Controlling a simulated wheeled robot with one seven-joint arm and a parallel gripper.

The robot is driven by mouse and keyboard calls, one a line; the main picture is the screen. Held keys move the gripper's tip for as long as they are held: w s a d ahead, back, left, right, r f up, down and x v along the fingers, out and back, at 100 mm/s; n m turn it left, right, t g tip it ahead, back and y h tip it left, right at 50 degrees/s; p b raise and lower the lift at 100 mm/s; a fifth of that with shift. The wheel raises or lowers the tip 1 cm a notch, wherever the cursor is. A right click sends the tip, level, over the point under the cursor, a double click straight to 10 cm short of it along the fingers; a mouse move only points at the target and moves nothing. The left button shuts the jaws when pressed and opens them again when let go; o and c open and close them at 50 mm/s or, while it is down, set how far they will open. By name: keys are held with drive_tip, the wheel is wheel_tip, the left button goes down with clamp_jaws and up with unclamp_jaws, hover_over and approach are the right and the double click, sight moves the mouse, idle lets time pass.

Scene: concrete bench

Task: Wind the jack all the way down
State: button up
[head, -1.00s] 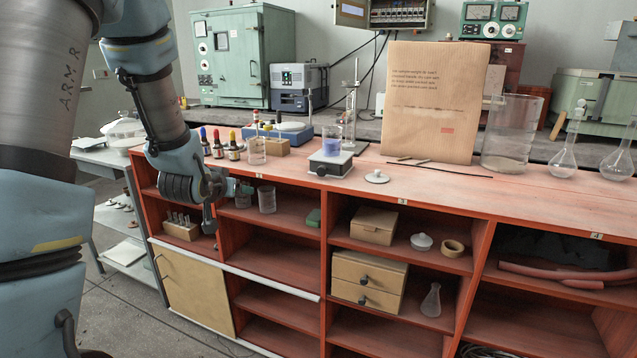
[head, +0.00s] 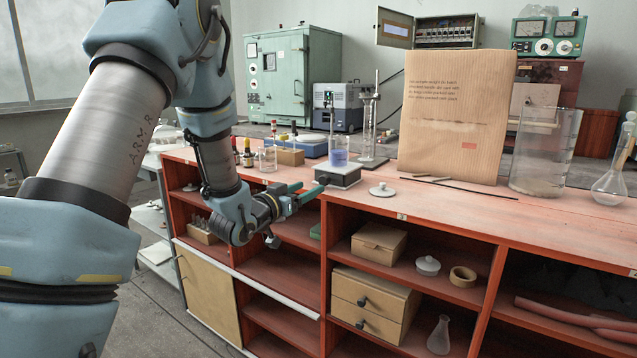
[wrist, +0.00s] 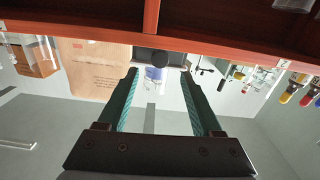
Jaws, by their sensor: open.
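A beaker with blue liquid (head: 339,152) stands upright on the jack. My gripper (head: 311,190) is open and empty, its green fingers just in front of and left of the jack, pointing at it. In the wrist view, which is upside down, the jack (wrist: 150,56) and the beaker (wrist: 155,74) show between the fingertips, beyond them. I see no contact with the knob.
Dropper bottles (head: 247,153), an empty beaker (head: 267,160) and a burette stand (head: 371,130) are near the jack. A white lid (head: 382,190) lies to its right. A cardboard sheet (head: 450,115) stands behind. Open shelves lie below the bench edge.

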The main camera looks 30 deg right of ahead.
sight(322, 181)
drive_tip(key=x, duration=0.5)
drive_tip(key=shift+w+d+p, duration=0.2)
drive_tip(key=shift+d+p, duration=0.15)
drive_tip(key=shift+p, duration=0.05)
drive_tip(key=shift+c, duration=0.3)
clamp_jaws()
